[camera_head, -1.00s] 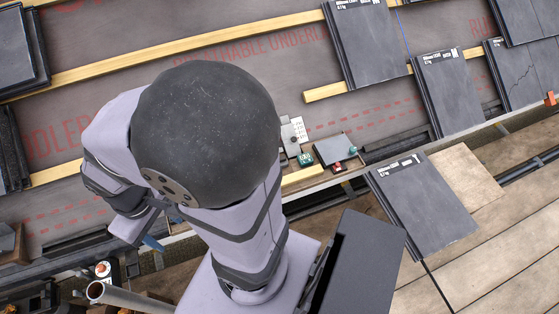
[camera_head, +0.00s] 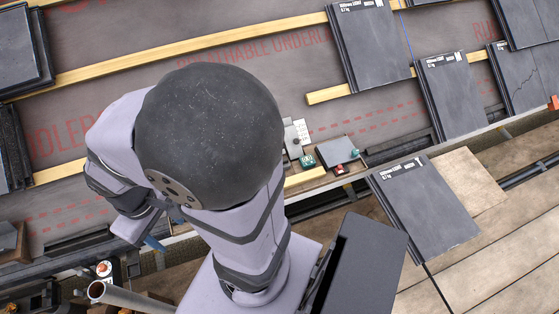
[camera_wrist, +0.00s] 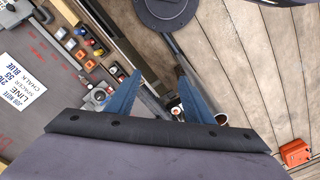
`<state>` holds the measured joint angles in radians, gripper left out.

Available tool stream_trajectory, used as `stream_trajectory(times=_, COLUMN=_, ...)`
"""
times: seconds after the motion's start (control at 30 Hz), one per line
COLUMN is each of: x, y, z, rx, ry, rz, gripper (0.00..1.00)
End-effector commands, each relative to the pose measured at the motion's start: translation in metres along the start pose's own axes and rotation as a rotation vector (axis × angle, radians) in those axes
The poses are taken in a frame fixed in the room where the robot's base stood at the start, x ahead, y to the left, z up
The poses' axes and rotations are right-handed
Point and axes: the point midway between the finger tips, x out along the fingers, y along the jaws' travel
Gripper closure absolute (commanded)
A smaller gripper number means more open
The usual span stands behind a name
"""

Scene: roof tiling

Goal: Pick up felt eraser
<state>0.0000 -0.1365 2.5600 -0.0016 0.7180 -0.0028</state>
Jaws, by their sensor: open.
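I cannot single out the felt eraser in either view; it may be among the small items or hidden. My gripper (camera_wrist: 158,76) shows in the wrist view as two blue fingers, spread apart with nothing held between them. It points down over the narrow gap between the dark work surface and the wooden deck. In the head view, my arm hides most of the gripper, and only a bit of a blue finger (camera_head: 153,243) shows at the lower left.
In the wrist view, a row of small coloured items (camera_wrist: 82,50) lies left of the fingers, beside a printed job note (camera_wrist: 19,88). An orange-red box (camera_wrist: 295,152) sits on the planks at right. A slate stack (camera_head: 425,210) is at right in the head view.

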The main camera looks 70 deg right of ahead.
Motion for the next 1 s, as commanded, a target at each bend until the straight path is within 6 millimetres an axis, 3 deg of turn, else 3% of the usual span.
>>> stream_trajectory(times=0.8, x=0.001, y=0.001, z=-0.001, rx=-0.001, ry=0.0, rz=0.001, gripper=0.55)
stream_trajectory(times=1.0, x=0.018, y=0.023, z=-0.018, rx=-0.04, ry=-0.005, rz=0.025, gripper=0.55)
